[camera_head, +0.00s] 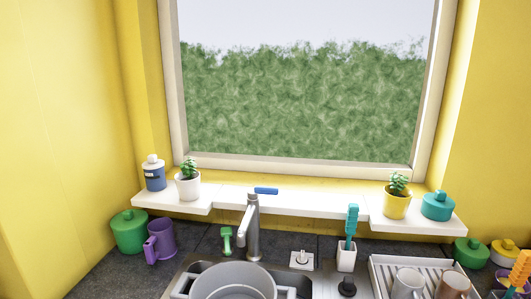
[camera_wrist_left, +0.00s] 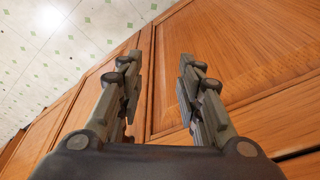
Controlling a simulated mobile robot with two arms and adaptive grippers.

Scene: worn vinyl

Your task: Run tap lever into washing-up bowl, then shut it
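The grey metal tap (camera_head: 252,228) stands behind the sink, in front of the white sill. Its blue lever (camera_head: 266,191) is at the top and points right. No water stream is visible. The light grey washing-up bowl (camera_head: 235,281) is in the sink below the tap, cut off by the bottom edge of the head view. My left gripper (camera_wrist_left: 160,78) is open and empty in the left wrist view, in front of wooden cabinet doors (camera_wrist_left: 240,50). Neither gripper shows in the head view, and my right gripper is not in view.
A green-handled item (camera_head: 226,240) stands left of the tap. A white holder (camera_head: 346,257) with a teal brush and a dish rack (camera_head: 385,271) with mugs are to the right. Potted plants line the sill (camera_head: 300,204).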

